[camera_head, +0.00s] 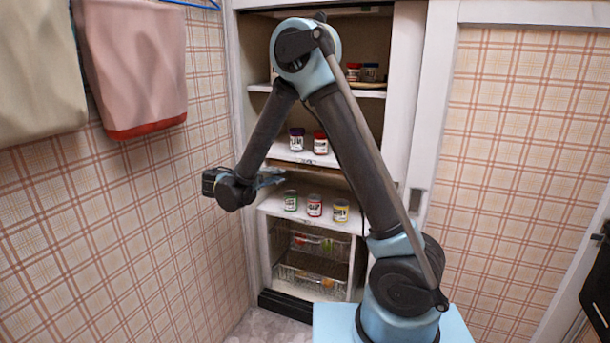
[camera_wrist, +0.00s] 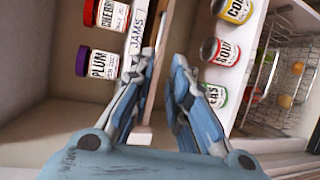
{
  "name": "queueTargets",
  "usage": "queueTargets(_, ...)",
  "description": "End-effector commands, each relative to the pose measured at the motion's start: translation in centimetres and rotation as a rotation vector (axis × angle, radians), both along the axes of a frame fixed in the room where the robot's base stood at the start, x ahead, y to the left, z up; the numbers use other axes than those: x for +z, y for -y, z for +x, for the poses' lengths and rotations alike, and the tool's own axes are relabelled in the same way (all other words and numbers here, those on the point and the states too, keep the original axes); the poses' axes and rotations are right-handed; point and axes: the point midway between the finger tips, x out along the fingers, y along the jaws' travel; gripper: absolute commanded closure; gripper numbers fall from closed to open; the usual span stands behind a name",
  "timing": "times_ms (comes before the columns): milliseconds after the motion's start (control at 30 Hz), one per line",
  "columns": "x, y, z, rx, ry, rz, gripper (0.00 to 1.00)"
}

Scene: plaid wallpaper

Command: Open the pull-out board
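The pull-out board (camera_head: 312,172) appears as a thin brown wooden slab under the white jam shelf in the cupboard. In the wrist view its wooden edge (camera_wrist: 153,88) runs up between my fingers, beside a white shelf edge labelled JAMS (camera_wrist: 138,32). My gripper (camera_wrist: 165,58) is open and empty, with one blue finger on each side of the wooden edge. Whether either finger touches it, I cannot tell. In the head view my gripper (camera_head: 272,178) is at the cupboard's left front, at about the board's height, and partly hides the shelf area.
Jam jars (camera_head: 296,140) stand on the shelf above. Several cans (camera_head: 314,206) stand on the white surface below, close to my gripper. Wire baskets (camera_head: 315,270) hang lower down. The plaid wall (camera_head: 150,200) and pink towel (camera_head: 135,65) are at left.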

Motion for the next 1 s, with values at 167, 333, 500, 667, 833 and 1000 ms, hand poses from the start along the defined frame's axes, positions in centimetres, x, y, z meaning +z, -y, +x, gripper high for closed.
queueTargets(167, -0.6, 2.3, 2.3, -0.005, 0.0, 0.0, 0.84)
queueTargets(333, -1.2, 4.3, 4.5, -0.004, 0.0, 0.001, 0.84)
queueTargets(500, -1.8, 6.3, 6.6, -0.004, 0.0, 0.001, 0.84)
queueTargets(667, -2.3, 8.1, 8.5, -0.004, 0.0, 0.001, 0.84)
queueTargets(833, -2.6, 9.4, 10.0, -0.003, 0.0, 0.001, 0.84)
queueTargets(1000, -2.8, 10.0, 10.7, -0.001, 0.0, 0.001, 0.84)
